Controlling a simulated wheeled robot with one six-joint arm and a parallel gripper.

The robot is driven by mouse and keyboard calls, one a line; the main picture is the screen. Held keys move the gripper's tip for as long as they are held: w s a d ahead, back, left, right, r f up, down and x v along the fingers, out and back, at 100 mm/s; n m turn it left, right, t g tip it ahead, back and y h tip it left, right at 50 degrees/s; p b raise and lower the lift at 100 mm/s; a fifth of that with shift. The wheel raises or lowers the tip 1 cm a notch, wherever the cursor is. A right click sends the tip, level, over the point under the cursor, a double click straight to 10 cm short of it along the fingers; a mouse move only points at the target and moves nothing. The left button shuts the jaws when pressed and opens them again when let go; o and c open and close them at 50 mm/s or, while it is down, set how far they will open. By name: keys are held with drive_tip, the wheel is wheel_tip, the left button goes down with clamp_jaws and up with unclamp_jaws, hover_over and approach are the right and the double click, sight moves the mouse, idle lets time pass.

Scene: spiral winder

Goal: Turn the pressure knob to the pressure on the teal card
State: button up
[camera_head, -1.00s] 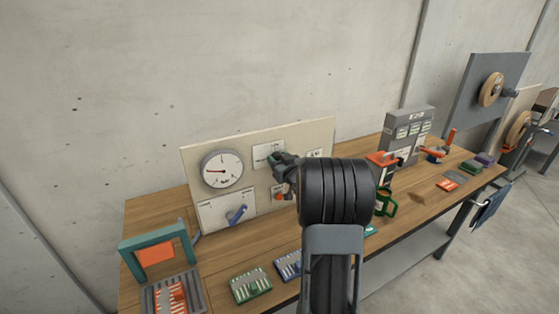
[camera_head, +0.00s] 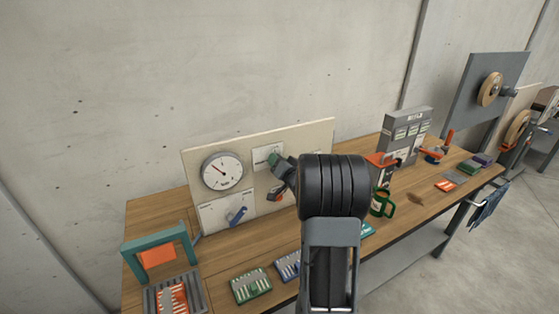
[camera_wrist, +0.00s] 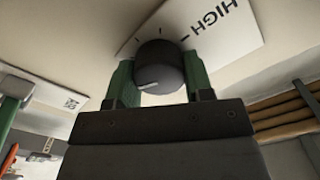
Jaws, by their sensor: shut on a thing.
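The round dark pressure knob (camera_wrist: 158,58) sits on a white label with the word HIGH in the wrist view. My gripper (camera_wrist: 158,82) has its green fingers closed on the knob's two sides. In the head view my gripper (camera_head: 277,163) is at the panel (camera_head: 305,140) and hides the knob. The pressure gauge (camera_head: 222,171) is on the panel's left, its needle pointing up and left; its numbers are too small to read. A teal card (camera_head: 367,230) lies on the bench, partly hidden by my arm, its writing unreadable.
A blue lever (camera_head: 237,215) is on the panel below the gauge. A green mug (camera_head: 381,203) stands right of my arm. A teal frame (camera_head: 160,241) and a green tray (camera_head: 251,287) are on the bench's left and front.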

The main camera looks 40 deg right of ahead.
drive_tip(key=m+p, duration=0.1)
drive_tip(key=m, duration=0.3)
drive_tip(key=shift+m+p, duration=0.75)
drive_tip(key=shift+m, duration=0.95)
drive_tip(key=shift+f+m, duration=0.1)
drive_tip(key=shift+m, duration=0.2)
drive_tip(key=o, duration=0.9)
drive_tip(key=s+b, duration=0.1)
drive_tip(key=s, duration=0.3)
drive_tip(key=s+a, duration=0.1)
drive_tip(key=s, duration=0.4)
drive_tip(key=s+b, duration=0.1)
drive_tip(key=s, duration=0.3)
drive_tip(key=shift+s+a+b, duration=0.3)
drive_tip(key=shift+s+a, duration=0.05)
